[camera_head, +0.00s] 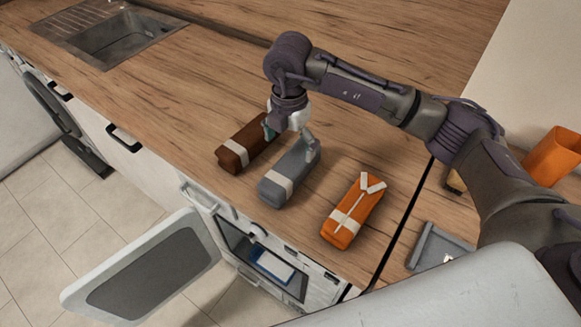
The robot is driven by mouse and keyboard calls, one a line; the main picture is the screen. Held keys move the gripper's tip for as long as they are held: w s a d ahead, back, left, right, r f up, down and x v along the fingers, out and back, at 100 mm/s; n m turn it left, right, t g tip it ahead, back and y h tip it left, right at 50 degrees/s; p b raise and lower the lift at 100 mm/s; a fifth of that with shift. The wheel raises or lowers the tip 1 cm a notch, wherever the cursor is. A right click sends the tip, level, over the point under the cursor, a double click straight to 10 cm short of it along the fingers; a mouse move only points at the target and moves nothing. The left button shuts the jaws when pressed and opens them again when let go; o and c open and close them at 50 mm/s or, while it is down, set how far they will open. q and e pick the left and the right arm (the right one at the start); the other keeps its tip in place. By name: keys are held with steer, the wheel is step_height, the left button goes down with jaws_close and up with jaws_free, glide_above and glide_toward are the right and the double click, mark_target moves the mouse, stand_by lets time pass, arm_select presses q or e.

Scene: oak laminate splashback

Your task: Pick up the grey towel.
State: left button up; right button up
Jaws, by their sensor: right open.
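The grey towel (280,181) is a rolled bundle with a pale band, lying on the wooden worktop between a brown one and an orange one. My right gripper (289,138) is open over the towel's far end. One finger is beside the far end of the towel on its right, and the other is near the brown bundle. Whether the fingers touch the towel I cannot tell. My left gripper is not in view.
A brown rolled towel (237,158) lies close on the left, and an orange one (352,213) on the right. An open appliance door (150,270) juts out below the worktop (180,95). A sink (112,38) is at the back left. A grey tray (428,250) and an orange container (553,157) are on the right.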

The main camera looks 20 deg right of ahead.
mark_target(290, 163)
step_height(290, 163, down, 4)
steer(key=shift+f+p, duration=0.25)
steer(key=shift+p, duration=0.15)
steer(key=shift+f, duration=0.25)
step_height(290, 163, down, 4)
steer(key=shift+d+f+p, duration=0.15)
steer(key=shift+f+p, duration=0.05)
steer(key=shift+p, duration=0.95)
steer(key=shift+f, duration=0.15)
steer(key=c, duration=1.4)
